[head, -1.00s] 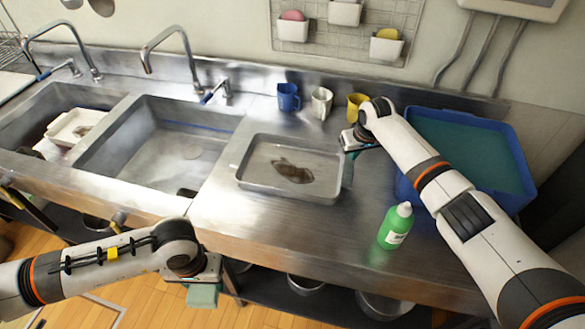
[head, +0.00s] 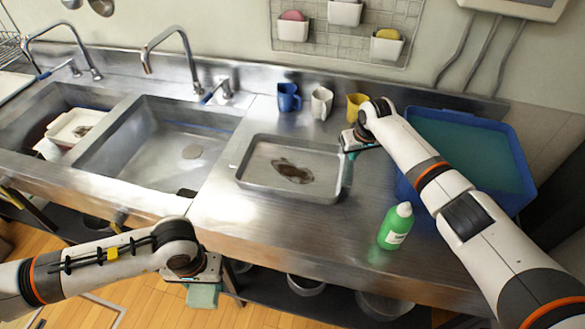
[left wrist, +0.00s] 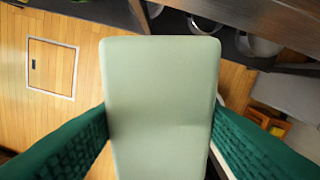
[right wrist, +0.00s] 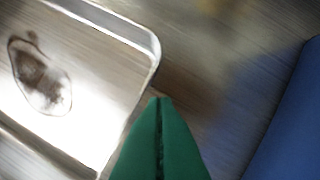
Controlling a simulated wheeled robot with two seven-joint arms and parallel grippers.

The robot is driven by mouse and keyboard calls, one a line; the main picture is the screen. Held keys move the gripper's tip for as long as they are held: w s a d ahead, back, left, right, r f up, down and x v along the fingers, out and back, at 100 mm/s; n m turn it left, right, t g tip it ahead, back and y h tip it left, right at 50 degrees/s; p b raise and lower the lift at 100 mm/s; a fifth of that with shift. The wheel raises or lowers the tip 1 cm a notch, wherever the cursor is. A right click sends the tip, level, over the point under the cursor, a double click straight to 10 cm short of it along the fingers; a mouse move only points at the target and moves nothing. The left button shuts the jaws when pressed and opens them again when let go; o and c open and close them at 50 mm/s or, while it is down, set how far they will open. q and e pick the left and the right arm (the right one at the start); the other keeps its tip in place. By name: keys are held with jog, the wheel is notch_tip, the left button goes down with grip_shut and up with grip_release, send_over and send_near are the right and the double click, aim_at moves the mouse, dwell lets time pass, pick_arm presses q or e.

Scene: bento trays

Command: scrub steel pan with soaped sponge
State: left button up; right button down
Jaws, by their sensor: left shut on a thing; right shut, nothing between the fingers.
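The steel pan (head: 262,185) lies flat on the steel counter, with a brown, dirty stain (head: 291,172) on its bottom. The pan's right part also shows in the right wrist view (right wrist: 120,100), with the stain (right wrist: 40,77). My left gripper (head: 203,283) is shut on a pale green sponge (left wrist: 160,105), held in front of the counter, over the floor. My right gripper (right wrist: 160,105) is shut and empty, its tips beside the pan's right rim. I cannot tell whether they touch it. The green soap bottle (head: 395,228) stands upright right of the pan.
A blue tub (head: 525,185) of teal water stands at the right. Blue, white and yellow mugs (head: 288,97) stand behind the pan. Two sinks (head: 160,150) with taps are at the left, the far one holding a white tray (head: 70,125).

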pick_arm(q)
jog(key=shift+f+b, duration=0.3)
jog(key=shift+b, duration=0.05)
pick_arm(e)
jog(key=shift+f, duration=0.5)
